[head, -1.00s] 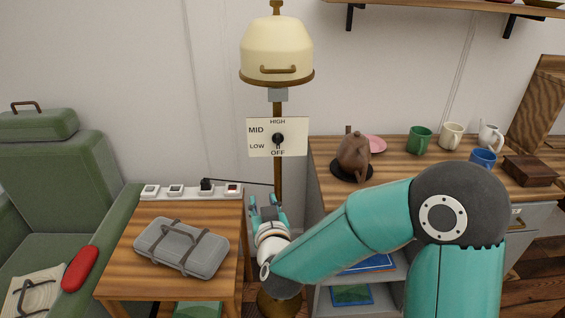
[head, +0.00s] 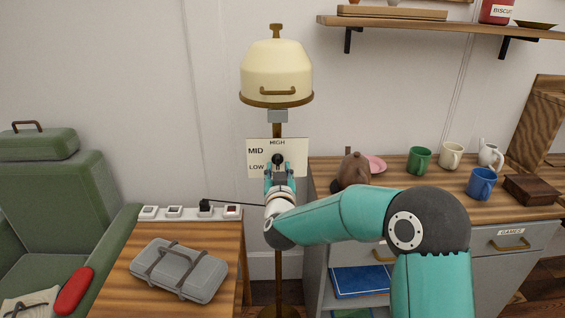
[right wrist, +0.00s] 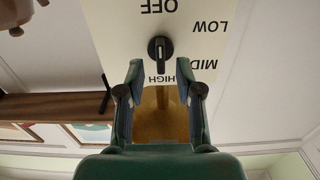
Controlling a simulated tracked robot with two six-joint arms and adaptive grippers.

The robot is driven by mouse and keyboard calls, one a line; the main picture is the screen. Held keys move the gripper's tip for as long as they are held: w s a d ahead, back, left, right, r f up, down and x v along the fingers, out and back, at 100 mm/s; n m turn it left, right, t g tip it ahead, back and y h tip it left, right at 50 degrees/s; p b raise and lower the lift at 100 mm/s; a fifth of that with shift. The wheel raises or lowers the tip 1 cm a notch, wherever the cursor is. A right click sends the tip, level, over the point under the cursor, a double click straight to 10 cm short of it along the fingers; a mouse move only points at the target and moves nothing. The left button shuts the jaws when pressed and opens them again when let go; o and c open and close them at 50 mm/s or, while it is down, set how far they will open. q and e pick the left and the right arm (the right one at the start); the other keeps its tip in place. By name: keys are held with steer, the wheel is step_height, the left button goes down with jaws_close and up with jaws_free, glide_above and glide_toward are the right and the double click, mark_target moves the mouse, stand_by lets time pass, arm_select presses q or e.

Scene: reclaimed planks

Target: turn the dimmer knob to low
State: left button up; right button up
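The dimmer knob (head: 277,158) is small and black, on a cream plate (head: 256,144) marked HIGH, MID, LOW and OFF, fixed to the lamp's post. The right wrist view shows the knob (right wrist: 160,48) with the labels upside down; I cannot tell surely which mark it points to. My right gripper (head: 278,169) is in front of the lower plate, hiding OFF in the head view. In the right wrist view my right gripper (right wrist: 159,68) is open, fingers apart and empty, with the knob beyond and between the fingertips. My left gripper is not in view.
The lamp's cream shade (head: 276,72) hangs above the plate. A wooden side table (head: 205,238) with a grey case (head: 179,270) stands at the left, by a green armchair (head: 60,200). A cabinet (head: 440,205) with mugs and a brown teapot (head: 352,170) is at the right.

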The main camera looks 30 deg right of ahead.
mark_target(278, 162)
steer(key=shift+x, duration=1.45)
